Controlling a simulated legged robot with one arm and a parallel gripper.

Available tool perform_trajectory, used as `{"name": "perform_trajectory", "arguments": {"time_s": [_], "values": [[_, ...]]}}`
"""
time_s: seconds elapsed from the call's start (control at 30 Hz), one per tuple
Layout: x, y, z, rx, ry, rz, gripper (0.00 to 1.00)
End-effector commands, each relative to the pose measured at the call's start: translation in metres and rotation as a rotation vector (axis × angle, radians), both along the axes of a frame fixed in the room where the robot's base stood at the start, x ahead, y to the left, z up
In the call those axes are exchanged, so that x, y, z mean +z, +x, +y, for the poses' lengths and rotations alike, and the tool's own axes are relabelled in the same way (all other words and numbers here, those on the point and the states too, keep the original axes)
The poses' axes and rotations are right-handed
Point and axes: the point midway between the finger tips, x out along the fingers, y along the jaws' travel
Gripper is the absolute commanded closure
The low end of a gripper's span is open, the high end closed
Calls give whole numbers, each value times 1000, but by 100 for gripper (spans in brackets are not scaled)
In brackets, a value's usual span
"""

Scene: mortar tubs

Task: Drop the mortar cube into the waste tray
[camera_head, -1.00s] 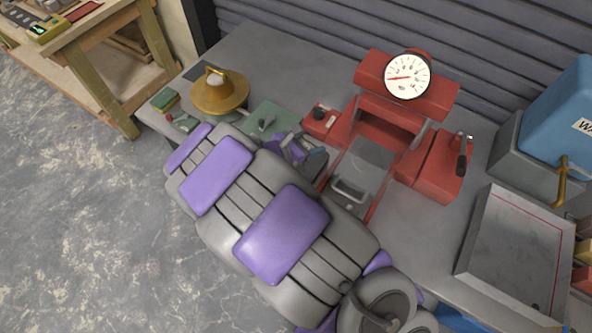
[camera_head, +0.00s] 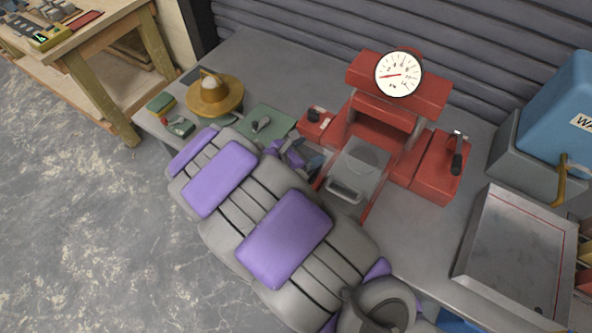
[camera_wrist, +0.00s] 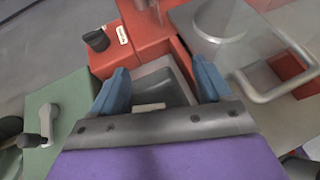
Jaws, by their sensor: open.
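My gripper (camera_wrist: 160,90) is open, its two blue fingers spread and pointing down beside the red press. In the head view my gripper (camera_head: 306,160) is small and partly covered by my own arm. Between the fingers in the wrist view is a small grey open tray (camera_wrist: 172,84) with a pale rim, which looks like the waste tray. A small pale block (camera_wrist: 148,107), likely the mortar cube, shows at the near side of this tray, partly hidden by the gripper's body. I cannot tell whether it rests on the tray floor. It touches neither finger visibly.
The red press (camera_head: 431,160) with a round gauge (camera_head: 398,74) stands to the right, a clear guard with a handle (camera_head: 345,190) in front. A green plate (camera_head: 262,122) and brass item (camera_head: 214,96) lie left. A shallow metal tray (camera_head: 470,232) is far right.

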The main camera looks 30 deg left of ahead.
Motion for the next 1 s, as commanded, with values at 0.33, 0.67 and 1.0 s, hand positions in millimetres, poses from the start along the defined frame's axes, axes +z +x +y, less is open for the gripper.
{"name": "perform_trajectory", "arguments": {"time_s": [0.33,0.67,1.0], "values": [[-2,0,3,-4,-8,0,13],[18,-24,10,0,-5,0,13],[42,-69,36,0,-13,1,13]]}}
